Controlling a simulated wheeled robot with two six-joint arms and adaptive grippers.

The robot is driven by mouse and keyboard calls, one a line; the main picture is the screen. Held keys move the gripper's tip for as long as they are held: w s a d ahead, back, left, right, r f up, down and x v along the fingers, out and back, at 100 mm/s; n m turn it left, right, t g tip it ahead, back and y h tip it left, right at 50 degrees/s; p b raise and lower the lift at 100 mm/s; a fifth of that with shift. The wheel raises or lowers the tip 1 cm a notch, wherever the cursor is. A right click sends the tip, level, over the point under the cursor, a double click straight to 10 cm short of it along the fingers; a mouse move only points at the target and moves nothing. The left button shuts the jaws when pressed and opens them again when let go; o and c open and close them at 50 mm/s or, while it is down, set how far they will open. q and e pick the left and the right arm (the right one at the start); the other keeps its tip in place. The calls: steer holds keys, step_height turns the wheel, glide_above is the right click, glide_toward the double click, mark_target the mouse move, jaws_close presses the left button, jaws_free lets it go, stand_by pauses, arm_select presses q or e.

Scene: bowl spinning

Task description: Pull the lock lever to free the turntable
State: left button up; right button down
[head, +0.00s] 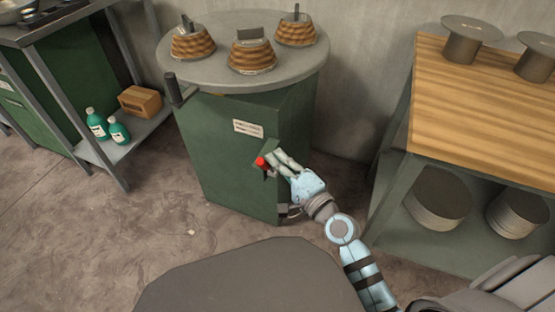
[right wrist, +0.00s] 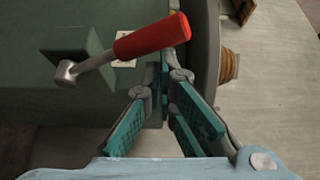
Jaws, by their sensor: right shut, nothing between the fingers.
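The lock lever has a red grip (head: 261,162) and sits on the front of a green cabinet (head: 225,165). In the right wrist view the red grip (right wrist: 152,37) slants up to the right from a metal pivot on a green block. The round grey turntable (head: 203,72) tops the cabinet; its edge also shows in the right wrist view (right wrist: 207,60). My right gripper (head: 275,158) is shut and empty, right beside the lever. In the right wrist view its fingertips (right wrist: 163,78) lie just below the grip; contact cannot be told. My left gripper is out of view.
Three ribbed brown bowls (head: 253,57) stand on the turntable, and a dark upright handle (head: 173,88) is at its left edge. A wood-topped table (head: 480,110) is at right. A shelf with green bottles (head: 97,123) and a box (head: 141,101) is at left.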

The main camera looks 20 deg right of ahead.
arm_select(q)
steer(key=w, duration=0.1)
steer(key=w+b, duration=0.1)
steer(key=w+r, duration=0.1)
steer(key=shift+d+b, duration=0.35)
steer(key=shift+b, duration=0.05)
arm_select(e)
steer(key=s+d, duration=0.6)
steer(key=s, duration=0.1)
steer(key=shift+f, duration=0.35)
steer(key=shift+d, duration=0.1)
